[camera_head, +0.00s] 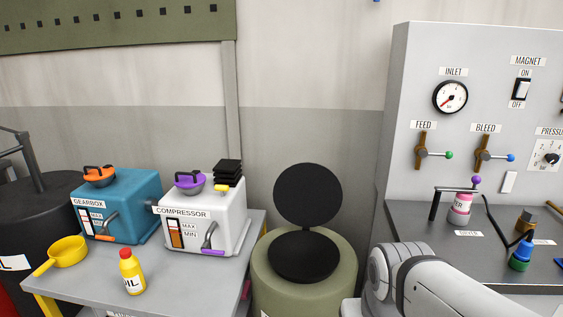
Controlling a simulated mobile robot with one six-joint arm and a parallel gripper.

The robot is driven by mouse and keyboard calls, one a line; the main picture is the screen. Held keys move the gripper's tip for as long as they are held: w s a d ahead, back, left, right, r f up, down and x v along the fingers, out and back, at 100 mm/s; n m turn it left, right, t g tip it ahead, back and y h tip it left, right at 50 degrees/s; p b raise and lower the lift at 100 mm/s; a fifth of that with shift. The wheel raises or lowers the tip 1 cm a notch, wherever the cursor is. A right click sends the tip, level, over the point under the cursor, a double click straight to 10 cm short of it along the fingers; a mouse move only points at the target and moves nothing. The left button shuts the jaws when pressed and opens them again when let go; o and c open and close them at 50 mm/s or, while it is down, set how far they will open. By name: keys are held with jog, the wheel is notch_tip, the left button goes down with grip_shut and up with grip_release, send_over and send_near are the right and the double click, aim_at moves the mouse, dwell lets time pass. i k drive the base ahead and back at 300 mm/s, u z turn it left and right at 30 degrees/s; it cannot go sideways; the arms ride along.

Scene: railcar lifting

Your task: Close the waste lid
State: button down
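The waste bin (275,285) is an olive-green drum standing between the left table and the grey panel. Its round black lid (308,195) stands upright, hinged open at the back of the drum's top. Below it is a round black area (304,256) on the drum's top, which looks like the opening. My light grey arm shows at the lower right, in front of the panel's shelf and to the right of the bin. My gripper is not in view.
The left table (80,288) holds a blue gearbox (125,205), a white compressor (203,222), a yellow pan (67,251) and an oil bottle (132,272). The panel's shelf (420,232) at right carries several small items. The space above the bin looks clear.

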aim_at(307, 195)
jog(key=u, duration=0.05)
jog(key=i, duration=1)
